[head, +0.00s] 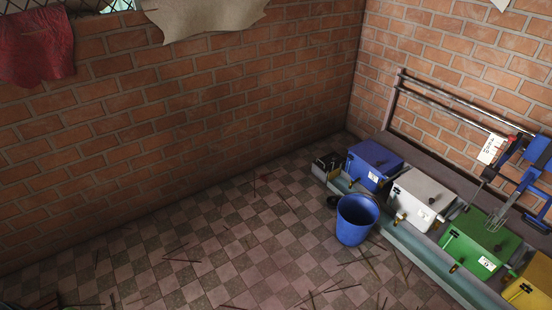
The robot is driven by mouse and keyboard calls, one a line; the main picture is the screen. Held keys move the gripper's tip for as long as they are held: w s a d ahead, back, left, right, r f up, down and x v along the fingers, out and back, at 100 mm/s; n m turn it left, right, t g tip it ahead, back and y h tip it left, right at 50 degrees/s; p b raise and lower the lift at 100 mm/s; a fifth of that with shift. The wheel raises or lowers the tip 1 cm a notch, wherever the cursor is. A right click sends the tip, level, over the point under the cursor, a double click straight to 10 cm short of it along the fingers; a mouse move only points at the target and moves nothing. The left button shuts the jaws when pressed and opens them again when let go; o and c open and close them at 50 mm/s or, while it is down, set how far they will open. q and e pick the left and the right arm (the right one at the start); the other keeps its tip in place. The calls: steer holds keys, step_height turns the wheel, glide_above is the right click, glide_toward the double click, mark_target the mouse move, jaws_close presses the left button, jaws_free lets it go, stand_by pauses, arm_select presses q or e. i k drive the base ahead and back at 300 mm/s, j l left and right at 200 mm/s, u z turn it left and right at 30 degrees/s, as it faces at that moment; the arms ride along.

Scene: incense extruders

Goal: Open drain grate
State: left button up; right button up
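I cannot make out a drain grate for certain in the head view. A small dark object (333,201) lies on the floor just left of the blue bucket (353,222), partly hidden by it. I cannot tell what that object is. The bucket stands upright on the checkered tile floor. Neither of my grippers shows in this view.
Blue (373,164), white (417,197), green (477,245) and yellow (532,284) boxes line a ledge at right. Blue-and-grey hardware (530,165) is near the wall rails. Thin sticks (180,260) litter the floor; the middle tiles are otherwise open. Brick walls bound the corner.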

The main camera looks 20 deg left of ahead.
mark_target(331, 160)
steer(key=u, duration=0.2)
steer(key=i+j, duration=0.2)
steer(key=i, duration=0.3)
steer(key=i+j, duration=0.2)
steer(key=i, duration=0.3)
steer(key=z, duration=0.05)
